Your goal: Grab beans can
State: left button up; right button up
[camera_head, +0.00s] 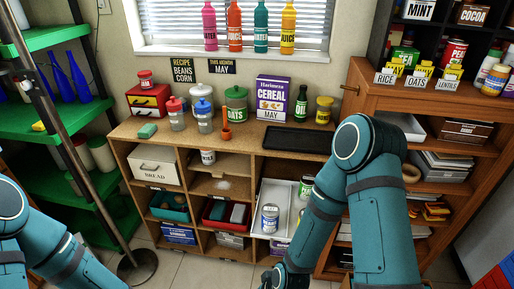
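A white can with a blue label band (270,218) stands upright in the white tray (259,201) in the lower middle of the wooden shelf unit. Its lettering is too small to read, so I cannot tell if it is the beans can. A green-labelled can (306,187) stands behind it to the right, partly behind my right arm. Another small white can (208,157) stands in the cubby below the worktop.
The worktop (190,133) holds jars, a cereal box (272,98) and a dark mat (297,140). A wooden cabinet (385,92) stands right, a green rack (60,125) left. A metal pole (82,140) with a round base stands at left.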

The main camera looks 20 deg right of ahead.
aim_at(270, 212)
jog(key=k+j+z, duration=0.15)
jog(key=k+z, duration=0.7)
jog(key=k, duration=0.05)
